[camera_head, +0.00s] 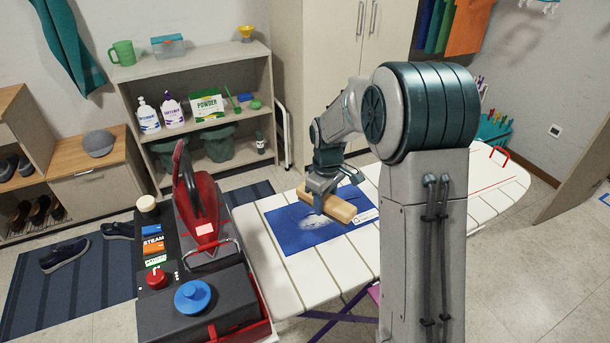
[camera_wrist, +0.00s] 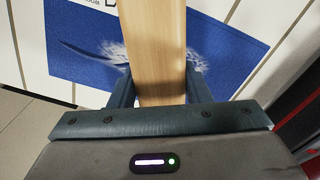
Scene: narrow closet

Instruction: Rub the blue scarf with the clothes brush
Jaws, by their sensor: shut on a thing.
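The blue scarf (camera_head: 295,235) lies flat on the white ironing board, with a pale, whitish patch on it. The scarf also fills much of the wrist view (camera_wrist: 228,50), with whitish marks on both sides of the brush. My gripper (camera_head: 318,198) is shut on the wooden clothes brush (camera_head: 338,207) above the scarf. In the wrist view the brush's light wood back (camera_wrist: 153,45) runs up between my fingers (camera_wrist: 160,88). The brush's underside is hidden, so I cannot tell whether it touches the scarf.
A red steam iron (camera_head: 200,200) stands on a dark steam station (camera_head: 205,300) left of the scarf. The ironing board (camera_head: 485,180) has free room at its right end. A shelf (camera_head: 190,68) with bottles and boxes stands behind. Shoes (camera_head: 65,255) lie on the floor mat.

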